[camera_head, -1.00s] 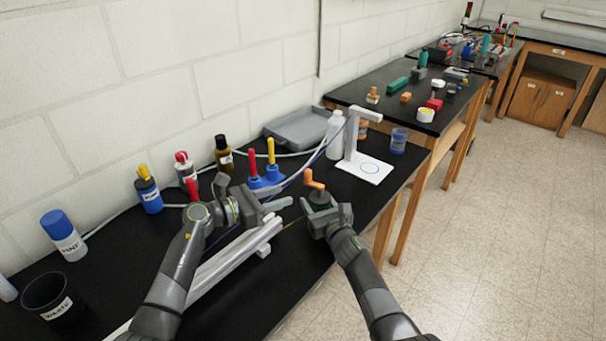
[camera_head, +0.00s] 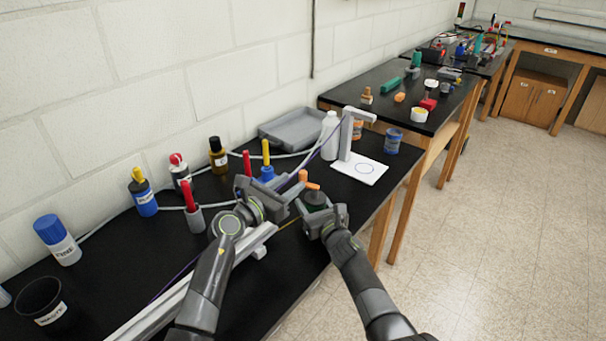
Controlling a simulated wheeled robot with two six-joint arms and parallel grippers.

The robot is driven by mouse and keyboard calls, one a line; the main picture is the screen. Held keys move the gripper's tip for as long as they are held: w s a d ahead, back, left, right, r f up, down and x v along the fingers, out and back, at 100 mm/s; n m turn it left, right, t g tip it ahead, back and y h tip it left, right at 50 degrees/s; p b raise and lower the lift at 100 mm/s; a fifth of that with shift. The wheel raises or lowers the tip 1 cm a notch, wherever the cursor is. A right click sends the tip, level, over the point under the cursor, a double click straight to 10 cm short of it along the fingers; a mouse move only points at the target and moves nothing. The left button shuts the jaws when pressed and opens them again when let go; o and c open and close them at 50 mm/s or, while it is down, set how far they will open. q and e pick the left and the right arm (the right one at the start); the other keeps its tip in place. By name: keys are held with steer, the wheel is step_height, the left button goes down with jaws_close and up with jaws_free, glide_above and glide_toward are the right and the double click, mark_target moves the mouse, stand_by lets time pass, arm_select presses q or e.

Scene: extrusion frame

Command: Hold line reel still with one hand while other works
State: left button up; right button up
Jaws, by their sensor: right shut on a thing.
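The line reel (camera_head: 315,199) is a dark green spool with an orange crank (camera_head: 311,186) on top, near the front edge of the black bench. My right gripper (camera_head: 322,217) is shut on the reel's body from the near right side and partly hides it. My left gripper (camera_head: 287,192) is just left of the crank, its fingers pointing toward the orange knob. Whether its fingers touch the knob or are closed is not clear. A thin purple line (camera_head: 311,160) runs past the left gripper toward the white stand.
A grey extrusion rail (camera_head: 257,245) lies under my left arm. A white stand (camera_head: 358,172), white bottle (camera_head: 330,136), grey tray (camera_head: 290,131) and blue cup (camera_head: 393,141) stand behind. Several bottles and tool holders line the wall side. The aisle at right is clear.

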mark_target(306, 172)
arm_select(q)
steer(key=shift+x, duration=2.95)
steer(key=shift+c, duration=0.2)
jaws_close()
steer(key=shift+w+f+m+g+h, duration=0.1)
steer(key=shift+w+m+g+h, duration=0.2)
steer(key=shift+m+g+h, duration=0.55)
steer(key=shift+w+d+m+g+h, duration=0.1)
steer(key=shift+d+m+g+h, duration=0.05)
steer(key=shift+m+g+h, duration=0.6)
steer(key=shift+w+d+m+g+h, duration=0.2)
steer(key=shift+m+g+h, duration=0.35)
steer(key=shift+g, duration=0.25)
